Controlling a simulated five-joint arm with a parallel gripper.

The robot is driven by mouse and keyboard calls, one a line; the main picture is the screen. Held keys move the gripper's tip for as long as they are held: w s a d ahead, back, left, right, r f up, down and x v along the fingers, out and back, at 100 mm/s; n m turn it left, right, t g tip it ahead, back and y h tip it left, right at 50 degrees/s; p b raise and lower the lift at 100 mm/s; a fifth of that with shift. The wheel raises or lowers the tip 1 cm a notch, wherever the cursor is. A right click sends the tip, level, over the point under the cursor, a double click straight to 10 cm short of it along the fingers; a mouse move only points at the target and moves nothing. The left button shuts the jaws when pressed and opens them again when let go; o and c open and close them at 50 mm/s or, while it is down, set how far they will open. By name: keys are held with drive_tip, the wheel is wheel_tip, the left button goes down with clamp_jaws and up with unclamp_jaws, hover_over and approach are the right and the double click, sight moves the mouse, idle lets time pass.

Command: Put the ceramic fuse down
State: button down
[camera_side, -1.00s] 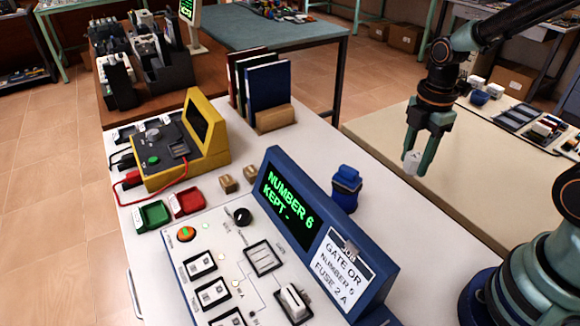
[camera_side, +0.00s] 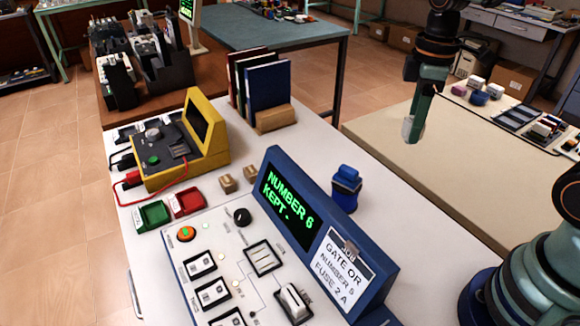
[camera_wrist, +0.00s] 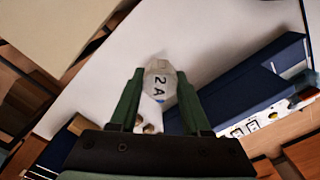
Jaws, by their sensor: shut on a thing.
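My gripper (camera_side: 413,128) is shut on the ceramic fuse (camera_side: 410,131), a small white piece held in the air at the right of the side view. The blue console (camera_side: 365,290) has a screen reading "NUMBER 6 KEPT -" and a card that mentions gate OR and fuse 2 A.
A blue stamp-like object (camera_side: 346,190) stands behind the console. A green tray (camera_side: 152,215) and a red tray (camera_side: 187,203) lie left of it, near a yellow tester (camera_side: 215,150). A beige table (camera_side: 400,185) at right has much free room.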

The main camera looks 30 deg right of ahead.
drive_tip(key=m, duration=0.3)
drive_tip(key=w+a+f+m, duration=0.1)
drive_tip(key=m, duration=0.1)
drive_tip(key=shift+a, duration=0.1)
drive_tip(key=a+r+m, duration=0.2)
drive_tip(key=a+m, duration=0.2)
drive_tip(key=a, duration=0.8)
drive_tip(key=f, duration=1.9)
drive_tip(key=shift+w+a+f, duration=0.15)
drive_tip(key=shift+w, duration=0.05)
drive_tip(key=shift+f, duration=0.15)
drive_tip(key=shift+c, duration=1.8)
unclamp_jaws()
